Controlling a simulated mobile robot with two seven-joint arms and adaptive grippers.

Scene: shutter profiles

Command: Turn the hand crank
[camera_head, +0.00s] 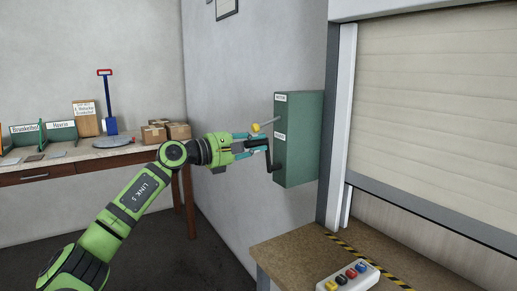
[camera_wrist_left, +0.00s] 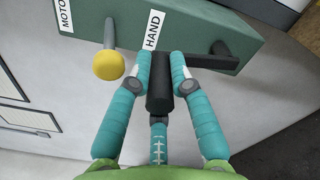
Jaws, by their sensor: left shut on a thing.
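A black hand crank (camera_head: 269,160) is on the left side of a green box (camera_head: 303,135) on the wall. Its arm runs from the hub up to the handle. My left gripper (camera_head: 262,143) reaches in from the left and is shut on the crank's handle. In the left wrist view, the teal fingers (camera_wrist_left: 160,75) lie on both sides of the black handle (camera_wrist_left: 160,97). The crank arm (camera_wrist_left: 212,62) runs right from the handle toward the hub. My right gripper is not in view.
A lever with a yellow knob (camera_head: 256,128) sticks out of the box just above my gripper, close to the fingers. Labels include "HAND" (camera_wrist_left: 153,30). A roller shutter (camera_head: 435,110) is at the right. A button panel (camera_head: 348,278) sits on the near table (camera_head: 290,247).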

